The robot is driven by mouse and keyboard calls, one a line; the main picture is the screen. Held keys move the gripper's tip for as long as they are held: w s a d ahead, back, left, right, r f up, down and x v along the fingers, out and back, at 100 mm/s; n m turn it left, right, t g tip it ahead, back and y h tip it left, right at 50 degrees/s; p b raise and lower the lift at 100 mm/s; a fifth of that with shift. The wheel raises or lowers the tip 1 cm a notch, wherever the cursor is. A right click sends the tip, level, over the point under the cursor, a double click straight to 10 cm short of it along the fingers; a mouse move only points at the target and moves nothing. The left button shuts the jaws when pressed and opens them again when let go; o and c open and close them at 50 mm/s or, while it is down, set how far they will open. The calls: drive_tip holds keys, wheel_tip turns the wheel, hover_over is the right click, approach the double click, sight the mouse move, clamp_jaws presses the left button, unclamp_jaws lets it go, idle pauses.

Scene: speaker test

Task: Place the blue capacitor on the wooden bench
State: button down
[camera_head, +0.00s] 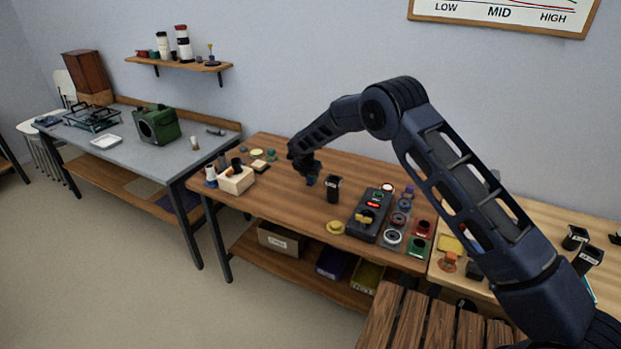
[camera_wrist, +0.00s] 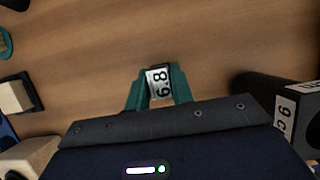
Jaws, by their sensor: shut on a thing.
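My gripper (camera_head: 308,177) is low over the middle of the brown wood-topped workbench (camera_head: 277,195). In the wrist view its teal fingers (camera_wrist: 158,90) are shut on a small part, the capacitor (camera_wrist: 159,83), with a white label that reads upside down. Only its labelled face and a dark edge show there; a small blue bit shows at the fingertips in the head view. I cannot tell whether it touches the top. A dark slatted wooden bench (camera_head: 411,310) stands in front of the workbench, at the bottom of the head view.
A black labelled cylinder (camera_head: 333,188) stands just right of my gripper; it is close in the wrist view (camera_wrist: 285,108). A black device (camera_head: 369,215) and several coloured drivers lie further right. Bare wood lies between.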

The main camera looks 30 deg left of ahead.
drive_tip(key=shift+f, duration=0.1)
drive_tip(key=c, duration=1.2)
unclamp_jaws()
drive_tip(key=v, duration=1.2)
